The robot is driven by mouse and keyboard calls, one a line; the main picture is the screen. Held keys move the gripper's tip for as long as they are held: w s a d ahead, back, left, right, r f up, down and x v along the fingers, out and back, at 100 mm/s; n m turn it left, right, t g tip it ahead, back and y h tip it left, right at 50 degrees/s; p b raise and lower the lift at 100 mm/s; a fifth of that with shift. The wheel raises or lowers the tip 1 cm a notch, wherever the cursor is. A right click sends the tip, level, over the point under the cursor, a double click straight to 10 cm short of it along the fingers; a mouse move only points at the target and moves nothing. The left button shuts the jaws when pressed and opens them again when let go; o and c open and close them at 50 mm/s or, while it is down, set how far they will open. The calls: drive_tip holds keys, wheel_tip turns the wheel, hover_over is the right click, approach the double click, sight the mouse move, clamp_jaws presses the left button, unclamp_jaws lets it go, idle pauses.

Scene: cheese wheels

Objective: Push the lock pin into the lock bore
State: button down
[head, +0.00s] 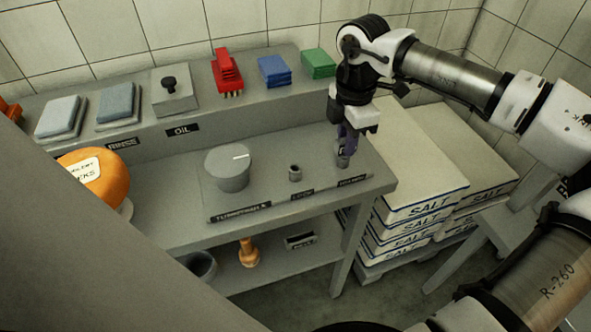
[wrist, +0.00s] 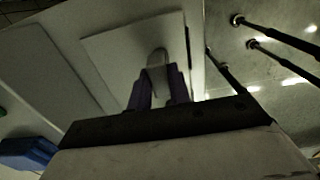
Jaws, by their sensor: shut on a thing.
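My gripper (head: 345,146) points down over the right end of the grey bench, with its purple fingers shut on a small grey lock pin (head: 343,161). In the wrist view the pin (wrist: 157,62) shows between the two fingers (wrist: 158,88). The pin is near the right-hand label; I cannot tell whether it still touches the bench plate. A short grey cylinder with a dark opening, apparently the lock bore (head: 295,173), stands to the left of the gripper, behind the middle label. The gripper is apart from it.
A grey round turntable (head: 229,168) stands left of the bore. Red (head: 227,70), blue (head: 273,71) and green (head: 319,62) items sit on the raised back shelf. Stacked salt sacks (head: 420,190) stand right of the bench. An orange wheel (head: 95,178) is at left.

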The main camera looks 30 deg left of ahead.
drive_tip(key=shift+r+p, duration=1.15)
drive_tip(key=shift+r, duration=1.4)
drive_tip(key=shift+r, duration=0.25)
drive_tip(key=shift+r+p, duration=0.45)
drive_tip(key=shift+r, duration=0.95)
